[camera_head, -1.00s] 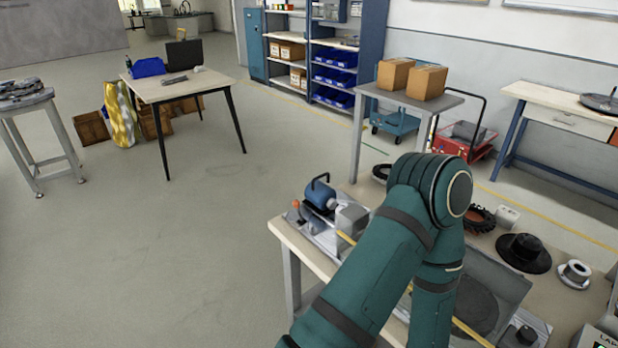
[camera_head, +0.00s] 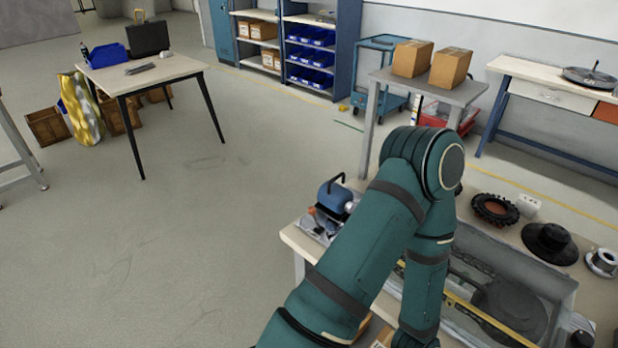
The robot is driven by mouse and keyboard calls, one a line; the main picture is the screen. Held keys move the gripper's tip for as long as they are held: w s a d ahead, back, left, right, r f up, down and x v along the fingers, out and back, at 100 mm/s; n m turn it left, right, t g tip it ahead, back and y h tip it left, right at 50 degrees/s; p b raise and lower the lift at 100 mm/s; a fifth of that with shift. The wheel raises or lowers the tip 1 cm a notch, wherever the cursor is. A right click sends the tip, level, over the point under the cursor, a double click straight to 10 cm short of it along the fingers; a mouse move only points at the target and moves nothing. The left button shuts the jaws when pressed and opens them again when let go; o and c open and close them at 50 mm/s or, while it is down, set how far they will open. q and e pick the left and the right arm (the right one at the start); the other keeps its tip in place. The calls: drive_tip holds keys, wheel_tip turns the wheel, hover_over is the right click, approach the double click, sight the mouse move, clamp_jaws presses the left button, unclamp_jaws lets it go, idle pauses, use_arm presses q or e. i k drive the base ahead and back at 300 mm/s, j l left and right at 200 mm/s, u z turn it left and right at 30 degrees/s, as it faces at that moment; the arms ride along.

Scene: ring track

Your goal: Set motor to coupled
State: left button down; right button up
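A blue motor (camera_head: 334,194) with a dark handle sits on the left end of the workbench (camera_head: 300,242), on a pale metal base. My green arm crosses in front of the bench and hides part of the motor's mount and whatever lies to its right. An orange part shows at the motor's left side. Whether the motor is coupled cannot be told from here. Neither of my grippers is in view; the arm runs out at the bottom edge.
The bench also holds a grey tray (camera_head: 548,282) with a dark disc, a ribbed black ring (camera_head: 495,208), a black hub (camera_head: 550,243) and a spool (camera_head: 602,262). A table with two boxes (camera_head: 412,58) stands behind.

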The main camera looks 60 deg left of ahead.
sight(335, 200)
drive_tip(key=k+j, duration=0.1)
drive_tip(key=j, duration=0.35)
drive_tip(key=k+j, duration=0.1)
drive_tip(key=j, duration=0.35)
drive_tip(key=k+j, duration=0.1)
drive_tip(key=j, duration=0.35)
drive_tip(key=k+j, duration=0.15)
drive_tip(key=j, duration=0.3)
